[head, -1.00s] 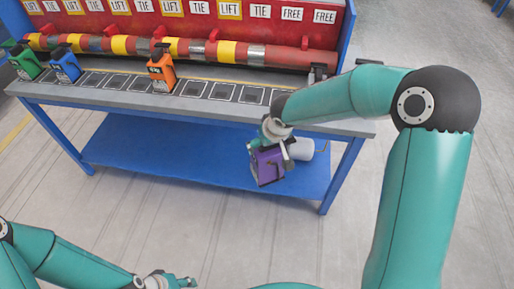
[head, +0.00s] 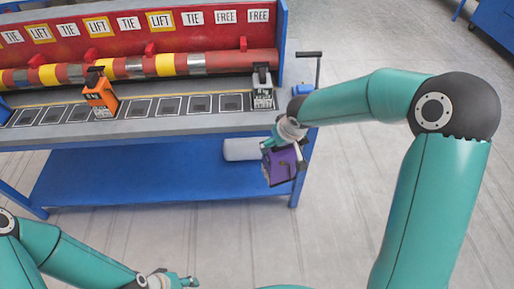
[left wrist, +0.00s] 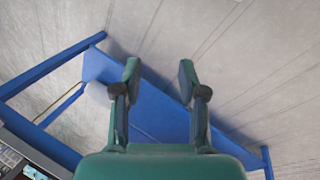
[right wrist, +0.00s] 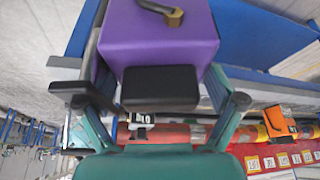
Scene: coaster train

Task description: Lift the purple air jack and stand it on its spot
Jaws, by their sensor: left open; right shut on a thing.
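The purple air jack (head: 281,165) is held in my right gripper (head: 287,140), in front of the bench's right end and below the bench top. In the right wrist view the purple body (right wrist: 160,38) with its black block (right wrist: 160,88) sits between the two fingers (right wrist: 165,105). The row of dark square spots (head: 165,106) runs along the grey bench top. I cannot tell which spot is the purple jack's. My left gripper (head: 180,280) is open and empty, low at the front; the left wrist view shows its fingers (left wrist: 160,80) apart.
An orange jack (head: 101,98) and a white-grey jack (head: 262,90) stand on the bench top. A red pipe with yellow bands (head: 125,67) lies behind them, under a red board with LIFT, TIE and FREE labels (head: 195,18). A blue shelf (head: 140,172) and a white cylinder (head: 243,149) are below.

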